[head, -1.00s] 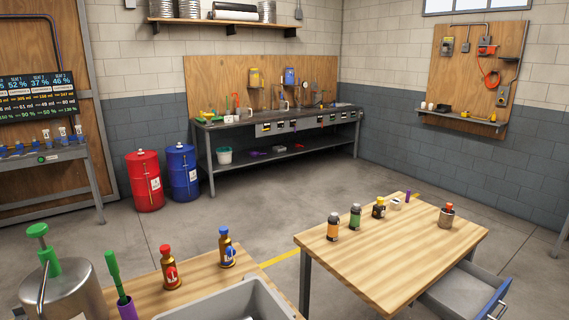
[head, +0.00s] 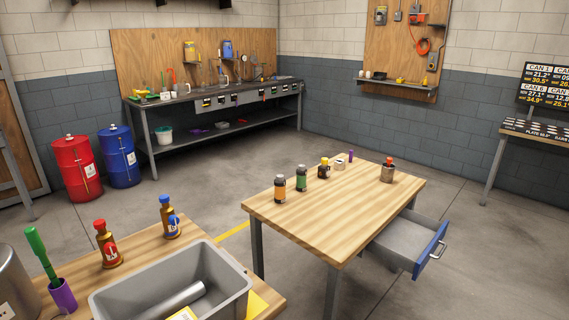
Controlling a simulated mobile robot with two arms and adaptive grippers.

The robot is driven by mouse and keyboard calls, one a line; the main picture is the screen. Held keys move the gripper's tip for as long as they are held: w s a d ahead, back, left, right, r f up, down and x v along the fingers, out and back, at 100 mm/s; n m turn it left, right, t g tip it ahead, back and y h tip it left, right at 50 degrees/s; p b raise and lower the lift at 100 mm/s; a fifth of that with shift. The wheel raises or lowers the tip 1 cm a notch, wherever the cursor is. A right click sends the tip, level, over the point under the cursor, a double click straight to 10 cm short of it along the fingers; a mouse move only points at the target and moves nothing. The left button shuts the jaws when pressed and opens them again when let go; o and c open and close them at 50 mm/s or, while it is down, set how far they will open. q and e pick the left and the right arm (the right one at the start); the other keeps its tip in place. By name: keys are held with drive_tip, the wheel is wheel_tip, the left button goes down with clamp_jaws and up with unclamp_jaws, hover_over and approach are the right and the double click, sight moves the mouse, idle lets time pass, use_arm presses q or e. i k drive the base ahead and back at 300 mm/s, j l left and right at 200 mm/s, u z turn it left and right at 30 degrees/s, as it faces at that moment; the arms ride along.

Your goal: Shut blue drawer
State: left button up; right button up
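The blue drawer (head: 430,251) is in the head view at lower right, under the right side of a wooden table (head: 330,215). It has a blue front with a pale handle and a grey inside. It stands pulled out, and the visible part of its inside looks empty. Neither of my grippers is in view.
Several small bottles and cans stand on the table, among them an orange one (head: 280,189) and a green one (head: 301,178). A grey bin (head: 240,283) sits on a nearer wooden bench at lower left. Clear floor (head: 480,270) lies right of the drawer.

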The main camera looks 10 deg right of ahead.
sight(408, 242)
drive_tip(key=k+l+z, duration=0.15)
drive_tip(key=z, duration=1.2)
